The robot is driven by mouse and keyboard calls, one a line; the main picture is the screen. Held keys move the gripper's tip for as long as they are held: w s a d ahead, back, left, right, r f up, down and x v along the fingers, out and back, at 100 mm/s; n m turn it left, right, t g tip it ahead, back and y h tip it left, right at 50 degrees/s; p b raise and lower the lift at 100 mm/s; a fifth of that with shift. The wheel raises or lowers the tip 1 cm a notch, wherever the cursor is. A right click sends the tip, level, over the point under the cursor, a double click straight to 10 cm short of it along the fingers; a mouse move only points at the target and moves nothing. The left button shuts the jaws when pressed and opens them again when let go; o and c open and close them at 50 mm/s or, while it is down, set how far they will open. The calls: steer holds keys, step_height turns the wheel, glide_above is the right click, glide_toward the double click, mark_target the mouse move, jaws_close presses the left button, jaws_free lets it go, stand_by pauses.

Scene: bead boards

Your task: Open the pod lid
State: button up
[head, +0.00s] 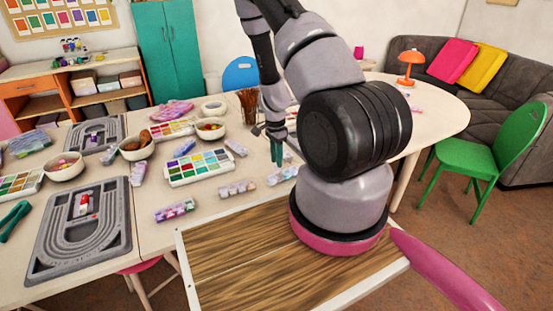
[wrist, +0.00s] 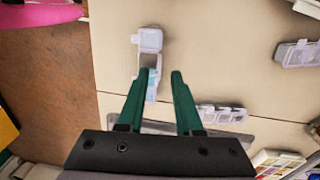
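A small translucent pod strip (wrist: 154,85) with pale blue contents lies on the table in the wrist view, partly hidden behind my left finger. A whitish square flap, which looks like a pod lid (wrist: 148,40), sticks out at its far end; I cannot tell how far it is raised. My gripper (wrist: 161,73) is open, its two green fingers apart with nothing clearly held. The left fingertip overlaps the strip in the picture; contact cannot be told. In the head view my gripper (head: 277,160) points down just above a pod strip (head: 281,177), partly behind my arm.
Another pod strip (head: 237,188) and a bead palette (head: 199,168) are close on the left. Bowls (head: 136,148), a cup of brown sticks (head: 248,105) and grey bead boards (head: 80,230) stand around. The table's edge and floor (wrist: 45,80) show left in the wrist view.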

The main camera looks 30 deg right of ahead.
step_height(320, 180, up, 11)
steer(key=shift+w, duration=0.25)
steer(key=shift+a, duration=0.1)
stand_by(0.6)
steer(key=s+a+r+n+t+y, duration=0.25)
steer(key=a+r, duration=0.25)
steer(key=r, duration=0.7)
steer(key=s+a+r+n+t+y, duration=0.1)
steer(key=a+r+n, duration=0.3)
steer(key=r, duration=0.8)
steer(key=s+a+r+n+t, duration=0.2)
steer(key=s+r+n, duration=0.1)
steer(key=s+r, duration=0.4)
steer(key=s+a+r+n+t+h, duration=0.1)
steer(key=s+r+n+t, duration=0.1)
steer(key=s+r, duration=0.5)
steer(key=shift+s+a+r+n, duration=0.15)
steer(key=shift+s+a+n, duration=0.25)
steer(key=shift+s+n, duration=0.3)
